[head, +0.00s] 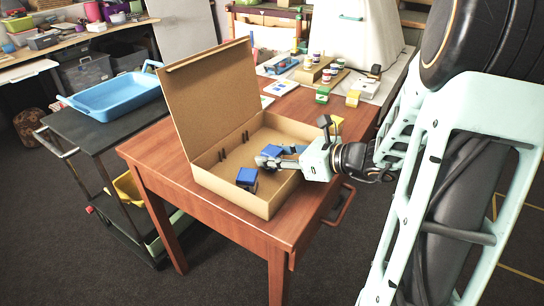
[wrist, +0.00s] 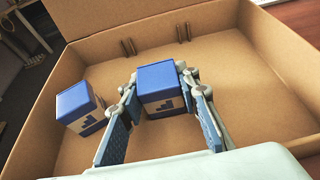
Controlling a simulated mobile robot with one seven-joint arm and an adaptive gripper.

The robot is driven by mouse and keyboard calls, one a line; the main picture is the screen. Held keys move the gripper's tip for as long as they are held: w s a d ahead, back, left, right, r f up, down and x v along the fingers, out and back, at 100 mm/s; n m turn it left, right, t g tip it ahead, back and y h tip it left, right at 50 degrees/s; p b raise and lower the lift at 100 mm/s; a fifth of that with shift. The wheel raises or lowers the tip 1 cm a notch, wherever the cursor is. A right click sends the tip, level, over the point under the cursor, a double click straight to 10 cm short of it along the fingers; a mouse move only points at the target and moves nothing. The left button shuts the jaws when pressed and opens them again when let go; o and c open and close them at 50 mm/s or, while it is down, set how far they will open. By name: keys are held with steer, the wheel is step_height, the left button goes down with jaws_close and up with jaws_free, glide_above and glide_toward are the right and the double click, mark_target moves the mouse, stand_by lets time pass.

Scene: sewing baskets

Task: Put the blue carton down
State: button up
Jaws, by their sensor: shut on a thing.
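My gripper (wrist: 160,98) is shut on a blue carton (wrist: 158,80) with a pale lower part and a stepped blue mark. The fingers press its left and right sides in the wrist view. The held carton is inside the open cardboard box (wrist: 256,70); whether it touches the floor of the box I cannot tell. A second, similar blue carton (wrist: 76,102) sits in the box to the left, apart from the held one. In the head view my gripper (head: 272,158) reaches into the box from the right and largely hides the held carton. The second carton (head: 247,177) shows nearer the front wall.
The box stands on a wooden table (head: 222,211) with its lid (head: 211,100) raised at the back left. Small jars and blocks (head: 322,95) stand behind it. A blue tray (head: 115,95) lies on a dark cart to the left. The box floor right of the held carton is clear.

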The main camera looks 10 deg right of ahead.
steer(key=o, duration=1.2)
steer(key=shift+s+f, duration=0.3)
steer(key=shift+f, duration=0.55)
steer(key=shift+c, duration=0.2)
steer(key=shift+r, duration=0.3)
steer(key=p+v, duration=0.1)
steer(key=v, duration=0.3)
steer(key=r+p+v, duration=0.1)
steer(key=p+v, duration=0.1)
steer(key=v, duration=0.2)
steer(key=p+v, duration=0.2)
steer(key=v, duration=0.2)
steer(key=shift+w+r, duration=0.25)
steer(key=shift+w, duration=0.05)
